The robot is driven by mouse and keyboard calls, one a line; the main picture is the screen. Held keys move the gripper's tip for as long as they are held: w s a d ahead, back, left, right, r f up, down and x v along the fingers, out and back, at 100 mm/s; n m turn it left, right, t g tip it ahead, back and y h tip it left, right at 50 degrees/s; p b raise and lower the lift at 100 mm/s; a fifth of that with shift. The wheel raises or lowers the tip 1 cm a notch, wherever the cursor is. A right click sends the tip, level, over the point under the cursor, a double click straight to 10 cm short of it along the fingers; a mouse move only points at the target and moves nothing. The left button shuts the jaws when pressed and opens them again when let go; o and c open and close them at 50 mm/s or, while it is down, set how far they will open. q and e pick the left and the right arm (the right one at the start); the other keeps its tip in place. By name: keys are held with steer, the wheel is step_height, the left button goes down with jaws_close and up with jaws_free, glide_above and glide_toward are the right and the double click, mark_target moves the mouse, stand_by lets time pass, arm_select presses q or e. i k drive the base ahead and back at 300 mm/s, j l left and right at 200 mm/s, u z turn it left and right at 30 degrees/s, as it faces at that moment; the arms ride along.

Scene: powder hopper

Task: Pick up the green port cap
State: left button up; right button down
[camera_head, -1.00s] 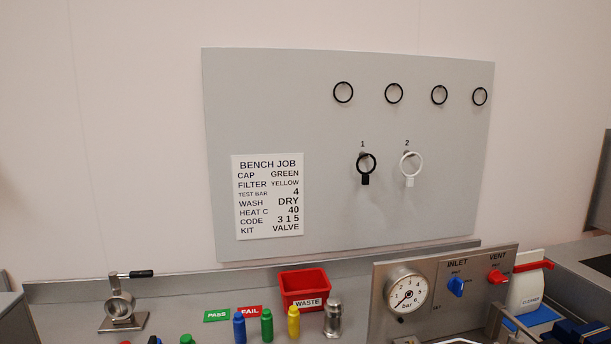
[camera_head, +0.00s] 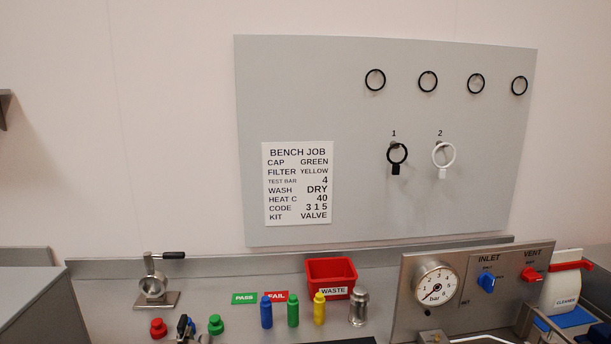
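A green cap (camera_head: 216,325) with a round knob stands on the steel bench near the bottom edge, left of centre. A similar red cap (camera_head: 158,328) stands to its left. A small dark and metallic item (camera_head: 184,327) lies between them, cut by the frame edge; I cannot tell what it is. A green bottle-shaped piece (camera_head: 293,311) stands farther right between a blue one (camera_head: 266,312) and a yellow one (camera_head: 319,309). A job card (camera_head: 298,184) on the wall panel reads CAP GREEN. Neither of my grippers can be made out.
A metal clamp stand (camera_head: 154,288) is behind the caps. A red waste bin (camera_head: 331,277) and a steel cylinder (camera_head: 358,308) stand right of centre. A gauge panel (camera_head: 472,283) rises at the right. PASS (camera_head: 244,298) and FAIL (camera_head: 276,296) labels lie on the bench.

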mark_target(215, 326)
steer(key=j+u, duration=0.25)
steer(key=j, duration=1.05)
